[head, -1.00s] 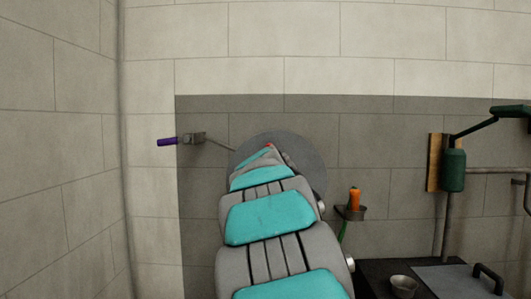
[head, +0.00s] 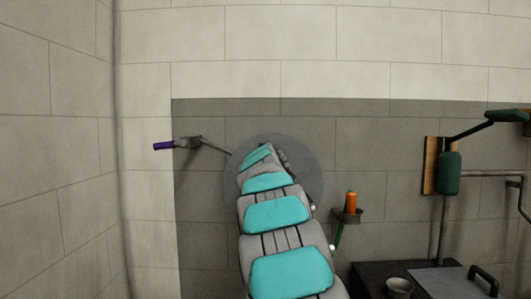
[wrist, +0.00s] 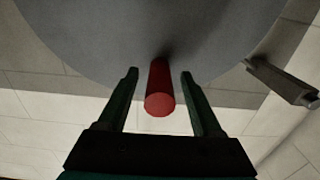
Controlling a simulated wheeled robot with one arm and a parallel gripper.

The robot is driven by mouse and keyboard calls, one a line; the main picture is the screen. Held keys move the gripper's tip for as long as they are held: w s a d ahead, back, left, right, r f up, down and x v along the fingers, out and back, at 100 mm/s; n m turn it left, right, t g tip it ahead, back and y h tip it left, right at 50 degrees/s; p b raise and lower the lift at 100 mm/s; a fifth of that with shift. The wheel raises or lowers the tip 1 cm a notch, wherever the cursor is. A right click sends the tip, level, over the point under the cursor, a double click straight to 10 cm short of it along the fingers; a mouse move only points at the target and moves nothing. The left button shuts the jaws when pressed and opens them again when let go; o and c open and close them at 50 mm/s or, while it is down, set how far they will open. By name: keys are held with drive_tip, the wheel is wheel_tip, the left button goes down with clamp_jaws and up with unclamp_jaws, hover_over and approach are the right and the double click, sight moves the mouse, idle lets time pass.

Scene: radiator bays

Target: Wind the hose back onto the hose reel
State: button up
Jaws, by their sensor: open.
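The hose reel shows as a round grey disc (head: 305,165) on the wall in the head view, partly hidden behind my arm. In the wrist view the disc (wrist: 90,40) fills the top, and a red cylindrical handle (wrist: 160,92) sticks out from it towards the camera. My gripper (wrist: 159,76) is open, with one green finger on each side of the red handle and visible gaps on both sides. An orange nozzle (head: 350,202) stands in a small dark holder (head: 346,216) right of the reel, with a bit of green hose (head: 338,236) below it.
A lever with a purple grip (head: 164,146) sticks out from the wall left of the reel. At the right are a wooden board (head: 430,165), a green cylinder (head: 449,174) and pipes. A dark bench (head: 375,277) with a small bowl (head: 399,286) stands below.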

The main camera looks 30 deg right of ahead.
drive_tip(key=shift+w+d, duration=0.3)
drive_tip(key=shift+w, duration=0.1)
clamp_jaws()
idle(0.4)
idle(0.9)
